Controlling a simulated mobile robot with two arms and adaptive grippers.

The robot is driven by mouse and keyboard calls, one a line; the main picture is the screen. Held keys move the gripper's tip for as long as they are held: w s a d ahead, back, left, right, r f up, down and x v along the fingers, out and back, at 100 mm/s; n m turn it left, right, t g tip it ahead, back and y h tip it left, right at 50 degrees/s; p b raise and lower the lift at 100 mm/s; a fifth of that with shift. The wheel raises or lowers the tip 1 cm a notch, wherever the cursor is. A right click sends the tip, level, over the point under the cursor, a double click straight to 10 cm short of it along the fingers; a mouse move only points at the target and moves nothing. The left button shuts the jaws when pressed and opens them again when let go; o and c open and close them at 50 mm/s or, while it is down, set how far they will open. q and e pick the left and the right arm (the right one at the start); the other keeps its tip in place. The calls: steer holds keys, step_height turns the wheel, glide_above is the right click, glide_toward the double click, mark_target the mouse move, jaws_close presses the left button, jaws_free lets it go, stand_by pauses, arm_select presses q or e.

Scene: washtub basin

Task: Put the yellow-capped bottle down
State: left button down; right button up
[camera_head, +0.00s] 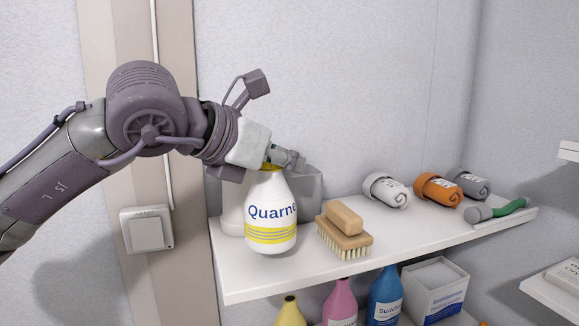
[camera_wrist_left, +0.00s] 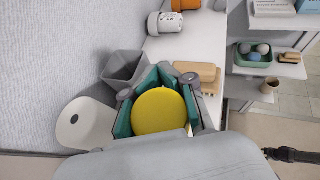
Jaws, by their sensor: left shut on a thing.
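The yellow-capped bottle (camera_head: 270,212) is white with a blue "Quarne" label and yellow stripes. It is upright at the front left of the white shelf (camera_head: 400,246); I cannot tell whether its base touches the shelf. My left gripper (camera_head: 275,163) is shut around its top, which is mostly hidden in the head view. In the left wrist view the yellow cap (camera_wrist_left: 160,111) sits between the teal pads of my left gripper (camera_wrist_left: 160,100). My right gripper is not in view.
A wooden brush (camera_head: 344,232) is close to the bottle's right. Bottles (camera_head: 385,297) stand on the shelf below.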

arm_select(q)
step_height(320, 180, down, 3)
steer(key=shift+r, duration=0.15)
steer(key=c, duration=1)
jaws_free()
steer(key=shift+o, duration=0.2)
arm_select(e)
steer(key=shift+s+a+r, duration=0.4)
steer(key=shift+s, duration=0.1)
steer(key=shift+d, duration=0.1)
